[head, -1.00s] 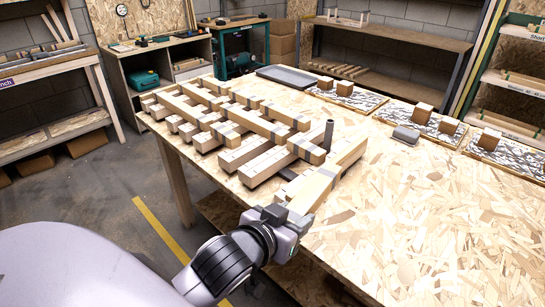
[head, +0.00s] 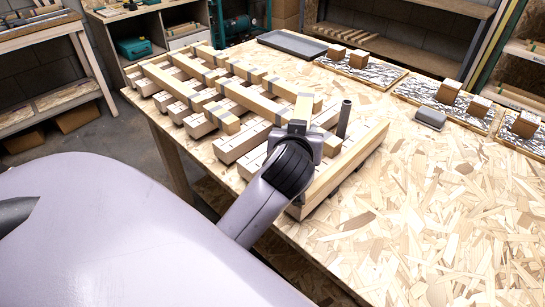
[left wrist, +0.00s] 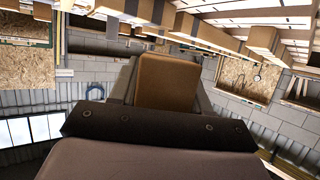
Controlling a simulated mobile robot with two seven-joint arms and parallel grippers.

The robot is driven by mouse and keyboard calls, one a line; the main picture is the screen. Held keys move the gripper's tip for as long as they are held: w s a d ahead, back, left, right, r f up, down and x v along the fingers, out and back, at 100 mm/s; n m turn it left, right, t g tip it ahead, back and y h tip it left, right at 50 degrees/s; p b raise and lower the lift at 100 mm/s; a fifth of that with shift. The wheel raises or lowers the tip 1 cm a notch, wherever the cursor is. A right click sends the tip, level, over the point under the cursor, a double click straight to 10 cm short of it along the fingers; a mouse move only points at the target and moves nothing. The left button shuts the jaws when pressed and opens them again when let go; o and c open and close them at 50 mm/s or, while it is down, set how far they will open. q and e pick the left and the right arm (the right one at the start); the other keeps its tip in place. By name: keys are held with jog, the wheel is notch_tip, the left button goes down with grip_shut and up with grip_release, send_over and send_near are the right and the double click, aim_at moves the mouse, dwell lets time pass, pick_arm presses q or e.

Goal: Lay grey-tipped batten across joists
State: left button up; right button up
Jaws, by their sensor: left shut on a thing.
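My left gripper (head: 298,128) is shut on a wooden batten (head: 304,106) above the near part of the frame on the bench. Other battens with grey ends (head: 222,116) lie across the farther joists. Whether the held batten touches the joists cannot be told. My right gripper is out of view.
A dark upright post (head: 344,118) stands close to the right of the held batten. A grey tray (head: 292,44) lies at the back of the bench (head: 440,220). Patterned boards with wooden blocks (head: 450,90) and a small grey box (head: 429,118) are at right. The right foreground is clear.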

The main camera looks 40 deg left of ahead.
pick_arm(q)
jog(key=a+r+n+g+y, duration=0.1)
jog(key=w+a+r+n+g+y+b, duration=0.1)
jog(key=n+y, duration=0.1)
jog(key=w+a+r+n+g+y+b, duration=0.1)
jog(key=n, duration=0.1)
jog(key=shift+r+g+y, duration=0.3)
jog(key=shift+r+g, duration=0.1)
jog(key=r+n+g, duration=0.2)
jog(key=s+d+r+n+g+y+b, duration=0.1)
jog(key=r+g, duration=0.1)
jog(key=s+r+n+g+y+b, duration=0.1)
jog(key=r+n+g, duration=0.1)
jog(key=r, duration=0.1)
jog(key=shift+d+n, duration=0.3)
jog(key=shift+d, duration=0.1)
jog(key=shift+s+d+r+n+g+y, duration=0.25)
jog(key=shift+s+n+g+y, duration=0.05)
jog(key=shift+g, duration=0.1)
jog(key=shift+f+b, duration=0.65)
jog(key=shift+f, duration=9.1)
jog(key=o, duration=1.2)
jog(key=shift+f, duration=0.1)
jog(key=shift+c, duration=0.2)
